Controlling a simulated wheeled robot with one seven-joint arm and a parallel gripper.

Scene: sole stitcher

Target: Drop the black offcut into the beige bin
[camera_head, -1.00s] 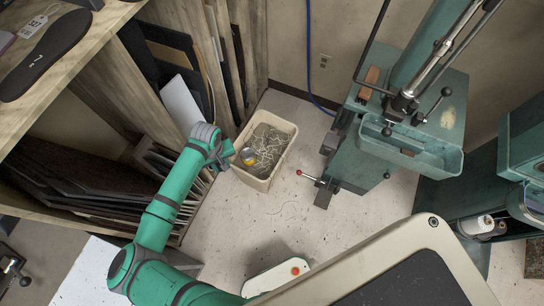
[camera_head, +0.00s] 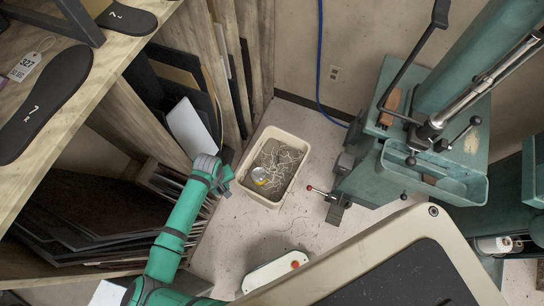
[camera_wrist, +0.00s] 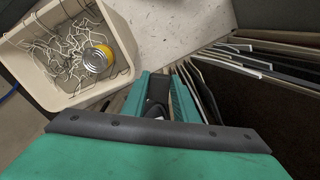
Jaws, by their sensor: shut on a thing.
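The beige bin (camera_head: 247,190) stands on the floor in the head view, with tangled pale scraps and a round silver and yellow thing inside. It also shows at upper left in the wrist view (camera_wrist: 39,84). My gripper (camera_head: 226,178) is just left of the bin, outside its rim in the picture. In the wrist view my gripper (camera_wrist: 162,92) points past the bin's right side. It is shut on a small dark piece (camera_wrist: 157,96), seemingly the black offcut, which is mostly hidden between the fingers. The offcut cannot be made out in the head view.
A wooden shelf unit with dark sheets (camera_head: 90,215) stands left of the bin, and a white panel (camera_head: 188,128) leans behind my gripper. A green machine (camera_head: 385,170) with a red-tipped lever (camera_head: 309,188) stands to the right. Pale speckled floor (camera_head: 235,225) is open in front.

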